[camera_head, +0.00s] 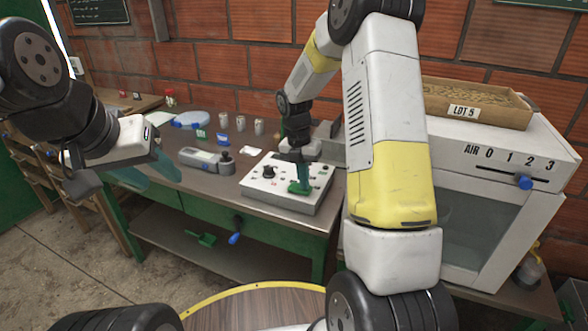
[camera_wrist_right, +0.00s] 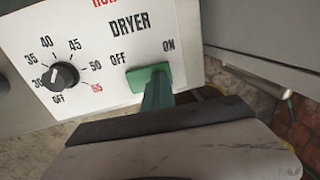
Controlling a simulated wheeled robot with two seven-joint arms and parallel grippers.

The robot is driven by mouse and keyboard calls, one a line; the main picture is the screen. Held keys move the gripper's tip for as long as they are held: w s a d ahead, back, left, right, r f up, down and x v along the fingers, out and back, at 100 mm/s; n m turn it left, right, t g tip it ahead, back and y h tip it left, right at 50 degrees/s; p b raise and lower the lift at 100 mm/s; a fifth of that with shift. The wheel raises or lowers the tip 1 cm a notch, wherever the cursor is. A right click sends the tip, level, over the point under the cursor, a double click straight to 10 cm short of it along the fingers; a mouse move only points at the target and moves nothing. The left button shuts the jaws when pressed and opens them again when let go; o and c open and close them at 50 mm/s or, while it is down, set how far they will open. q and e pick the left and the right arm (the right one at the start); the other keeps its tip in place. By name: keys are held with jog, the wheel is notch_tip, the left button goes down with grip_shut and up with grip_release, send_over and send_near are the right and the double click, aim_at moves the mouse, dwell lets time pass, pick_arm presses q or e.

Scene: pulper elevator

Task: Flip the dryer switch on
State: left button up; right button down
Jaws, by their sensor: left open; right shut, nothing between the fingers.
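The white control panel (camera_head: 262,188) lies on the bench in the head view. In the right wrist view its "DRYER" label (camera_wrist_right: 130,24) stands above "OFF" at left and "ON" at right. The green dryer switch (camera_wrist_right: 140,76) is below and between these words; I cannot tell its exact setting. It also shows in the head view (camera_head: 296,188). My right gripper (camera_head: 301,178) is shut and empty, its green fingers pointing down at the switch; touching or just apart is unclear. My left gripper (camera_head: 158,174) is open and empty, left of the panel near the bench edge.
A black temperature knob (camera_wrist_right: 60,75) is left of the switch. A grey handheld device (camera_head: 206,160) and several small cups (camera_head: 240,123) stand on the bench. At right stands a white dryer cabinet (camera_head: 485,215) with a blue-knobbed AIR slider and a "LOT 5" tray (camera_head: 500,119).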

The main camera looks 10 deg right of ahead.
jog(key=shift+f, duration=0.1)
jog(key=shift+w+a+r, duration=0.2)
jog(key=shift+w+a, duration=0.2)
jog(key=shift+a, duration=0.25)
